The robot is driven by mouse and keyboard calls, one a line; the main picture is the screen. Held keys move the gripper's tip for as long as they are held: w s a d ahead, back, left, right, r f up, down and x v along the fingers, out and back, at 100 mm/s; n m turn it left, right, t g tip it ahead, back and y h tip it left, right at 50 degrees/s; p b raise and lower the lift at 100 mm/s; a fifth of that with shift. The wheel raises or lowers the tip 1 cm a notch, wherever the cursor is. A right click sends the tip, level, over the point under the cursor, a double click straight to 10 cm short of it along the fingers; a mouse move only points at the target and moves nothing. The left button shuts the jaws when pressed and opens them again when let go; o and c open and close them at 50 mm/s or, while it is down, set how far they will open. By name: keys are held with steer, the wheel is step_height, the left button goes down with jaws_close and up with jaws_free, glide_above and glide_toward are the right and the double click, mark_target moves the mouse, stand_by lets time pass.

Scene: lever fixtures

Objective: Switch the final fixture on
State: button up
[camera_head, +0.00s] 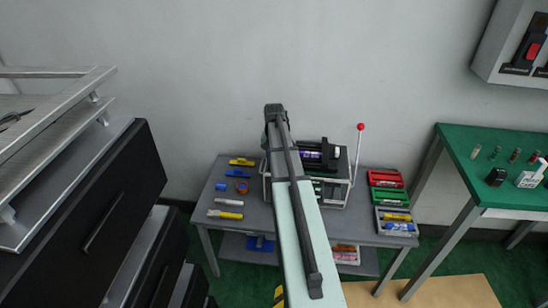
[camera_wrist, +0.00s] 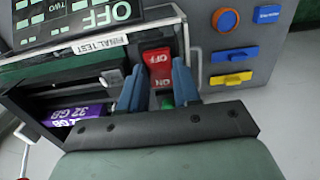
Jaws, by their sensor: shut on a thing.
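The final fixture is a dark box labelled FINAL TEST (camera_wrist: 98,47), with a screen (camera_wrist: 90,15) that reads OFF. A red rocker switch (camera_wrist: 158,66) marked OFF and ON is on its face, with a bit of green at its lower end. My gripper (camera_wrist: 157,88) has its two blue fingers on either side of this switch and is shut on it. In the head view the fixture (camera_head: 338,190) stands on the grey table, partly behind my arm. My fingertips are hidden there.
A lever with a red knob (camera_head: 360,127) rises at the fixture's right. Red and grey trays (camera_head: 386,179) stand on the grey table (camera_head: 215,236), with small blue and yellow parts at left. A green bench (camera_head: 500,140) is at right, dark drawers (camera_head: 105,215) at left.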

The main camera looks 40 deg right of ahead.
steer(key=shift+w+d+g+y, duration=0.25)
steer(key=shift+w+g+y, duration=0.1)
steer(key=shift+g+y, duration=0.15)
steer(key=shift+c, duration=0.4)
steer(key=shift+w+d+f+g+y, duration=0.1)
steer(key=shift+g+y, duration=0.6)
steer(key=o, duration=1.1)
steer(key=shift+c, duration=0.2)
steer(key=v, duration=1.3)
steer(key=shift+r, duration=0.45)
steer(key=shift+f, duration=0.1)
